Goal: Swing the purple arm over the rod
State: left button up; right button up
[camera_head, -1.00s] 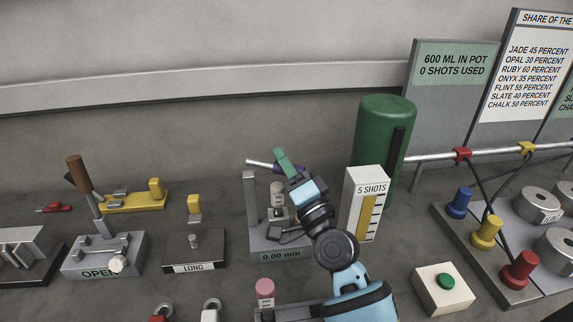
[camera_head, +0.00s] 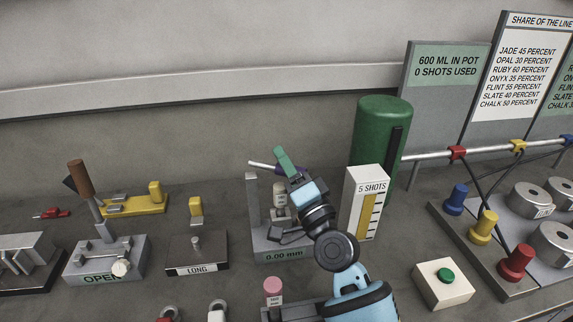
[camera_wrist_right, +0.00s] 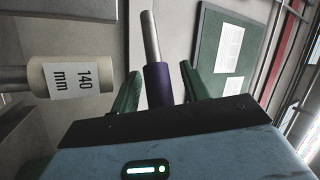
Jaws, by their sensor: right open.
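The purple arm (camera_wrist_right: 158,84) is a purple sleeve with a bare silver end (camera_wrist_right: 151,38), seen in the right wrist view. In the head view its silver end (camera_head: 262,164) points left, above a grey gauge stand (camera_head: 252,200) reading 0.00 mm. My right gripper (camera_wrist_right: 160,70) is open, with its green fingers on either side of the purple sleeve; contact is unclear. In the head view my gripper (camera_head: 286,160) hides much of the sleeve. A cream cylinder (camera_wrist_right: 90,76) labelled 140 mm is at the left of the wrist view, apart from the purple arm. My left gripper is not in view.
A white "5 SHOTS" box (camera_head: 367,203) and a green tank (camera_head: 380,140) stand close to the right of my gripper. A grey fixture marked LONG (camera_head: 196,254) is to the left. A pink-topped peg (camera_head: 272,286) stands in front.

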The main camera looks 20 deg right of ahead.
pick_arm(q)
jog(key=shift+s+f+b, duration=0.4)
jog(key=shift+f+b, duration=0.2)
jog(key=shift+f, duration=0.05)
pick_arm(e)
jog(key=v, duration=0.7)
jog(key=shift+s, duration=0.4)
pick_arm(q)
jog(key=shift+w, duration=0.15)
pick_arm(e)
jog(key=shift+d+f, duration=0.1)
jog(key=shift+f, duration=0.05)
